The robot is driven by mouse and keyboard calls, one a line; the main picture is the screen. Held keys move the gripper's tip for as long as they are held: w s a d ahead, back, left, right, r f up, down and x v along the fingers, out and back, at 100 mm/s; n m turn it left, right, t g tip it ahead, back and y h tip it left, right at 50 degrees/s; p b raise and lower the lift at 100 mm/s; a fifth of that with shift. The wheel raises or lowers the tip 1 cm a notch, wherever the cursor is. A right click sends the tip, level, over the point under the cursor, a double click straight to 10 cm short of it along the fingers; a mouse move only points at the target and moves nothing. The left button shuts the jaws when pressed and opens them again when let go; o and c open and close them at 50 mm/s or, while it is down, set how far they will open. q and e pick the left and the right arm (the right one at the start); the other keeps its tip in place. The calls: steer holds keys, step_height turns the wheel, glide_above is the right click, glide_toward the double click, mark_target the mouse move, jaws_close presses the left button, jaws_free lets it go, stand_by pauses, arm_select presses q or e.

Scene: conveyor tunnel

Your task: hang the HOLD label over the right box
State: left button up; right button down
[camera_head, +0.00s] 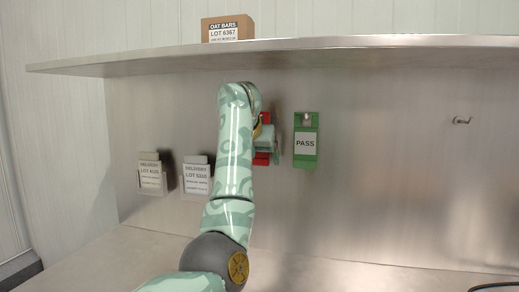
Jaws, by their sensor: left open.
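A red label (262,158) hangs against the steel back wall, mostly hidden behind my left arm and gripper; no wording on it can be read. My left gripper (268,141) is at this label, its jaws open, partly hidden by my own forearm. Whether the fingers touch the label cannot be told. One cardboard box (228,28), marked OAT BARS LOT 6367, stands on the shelf above. A bare hook (461,120) sticks out of the wall at the right. My right gripper is not in view.
A green PASS label (305,140) hangs close to the right of my left gripper. Two holders with delivery papers, one left (150,174) and one nearer (196,176), are on the wall. The steel shelf (350,43) overhangs. A black cable (494,286) lies at lower right.

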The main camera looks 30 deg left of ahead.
arm_select(q)
steer(key=c, duration=1.5)
steer(key=shift+r+p, duration=0.75)
steer(key=shift+r, duration=0.15)
steer(key=shift+f, duration=0.1)
